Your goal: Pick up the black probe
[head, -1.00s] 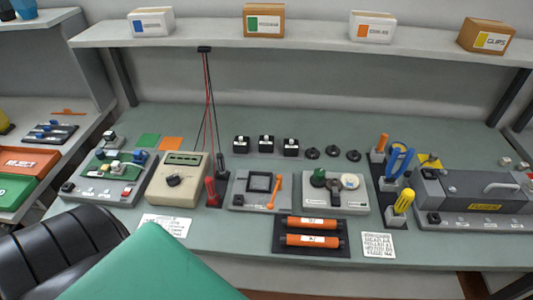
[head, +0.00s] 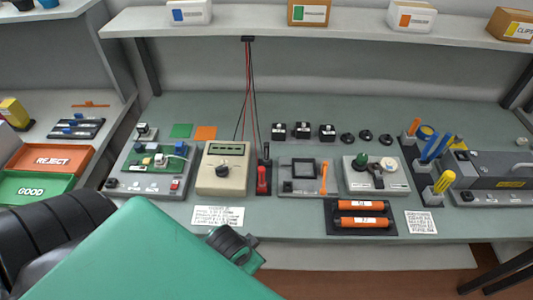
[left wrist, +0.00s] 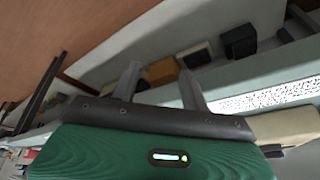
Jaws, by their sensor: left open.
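The black probe (head: 266,153) stands upright in a dark holder (head: 264,190) on the bench, just behind the red probe (head: 261,178), with a thin black cable rising from it. My left gripper (head: 248,258) shows at the front edge of the bench, partly hidden by my green arm, below and in front of the probes and apart from them. In the left wrist view its two grey fingers (left wrist: 160,82) are spread with nothing between them. I cannot make out the black probe in that view. My right gripper is not in view.
A printed card (head: 218,215) lies in front of the meter. Cables hang from the shelf (head: 350,27).

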